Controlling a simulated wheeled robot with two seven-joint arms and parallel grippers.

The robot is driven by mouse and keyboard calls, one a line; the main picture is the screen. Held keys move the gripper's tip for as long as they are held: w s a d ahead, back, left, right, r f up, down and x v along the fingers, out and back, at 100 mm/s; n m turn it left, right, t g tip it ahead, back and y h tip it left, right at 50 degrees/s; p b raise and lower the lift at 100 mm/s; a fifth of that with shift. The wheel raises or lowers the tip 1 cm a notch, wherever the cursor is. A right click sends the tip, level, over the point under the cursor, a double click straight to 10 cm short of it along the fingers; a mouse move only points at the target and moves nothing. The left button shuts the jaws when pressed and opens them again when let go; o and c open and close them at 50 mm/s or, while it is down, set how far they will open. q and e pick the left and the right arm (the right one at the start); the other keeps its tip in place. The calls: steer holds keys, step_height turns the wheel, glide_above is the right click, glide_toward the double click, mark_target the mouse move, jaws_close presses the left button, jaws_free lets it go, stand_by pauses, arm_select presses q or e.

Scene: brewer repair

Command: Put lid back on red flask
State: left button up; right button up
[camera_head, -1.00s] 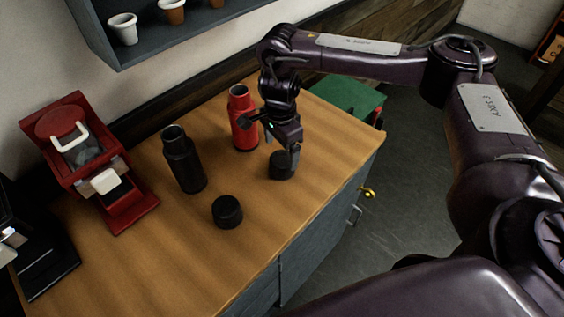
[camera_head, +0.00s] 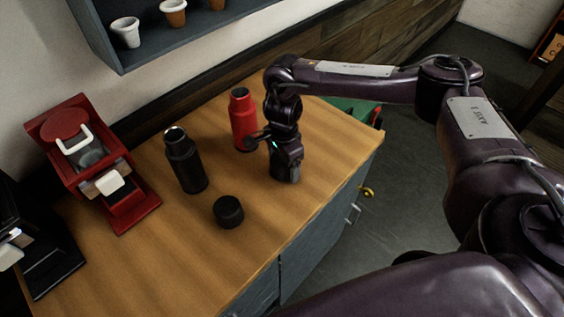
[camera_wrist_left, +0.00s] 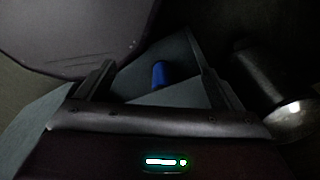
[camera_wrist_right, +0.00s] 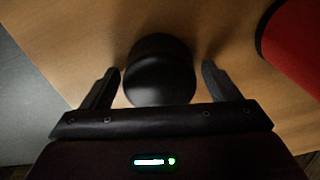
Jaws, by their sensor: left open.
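The red flask (camera_head: 243,122) stands upright and open-topped on the wooden counter. Its red side also shows at the right edge of the right wrist view (camera_wrist_right: 295,45). My right gripper (camera_head: 287,178) is beside the flask, low over the counter. In the right wrist view, a round black lid (camera_wrist_right: 158,70) lies between its open fingers, with a gap on each side. In the head view the gripper hides most of this lid. A second black lid (camera_head: 228,211) lies before the black flask (camera_head: 185,160). My left gripper (camera_wrist_left: 155,75) is open and empty, and is outside the head view.
A red brewer (camera_head: 95,165) and a dark machine (camera_head: 40,250) stand on the left of the wooden counter (camera_head: 200,265). A wall shelf with cups (camera_head: 126,32) hangs above. A green box (camera_head: 355,110) lies beyond the flask. The counter's front middle is clear.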

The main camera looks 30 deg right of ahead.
steer(key=c, duration=0.9)
steer(key=shift+r, duration=0.1)
steer(key=shift+r, duration=0.5)
step_height(320, 180, up, 19)
steer(key=shift+f+p, duration=0.1)
steer(key=shift+p, duration=0.65)
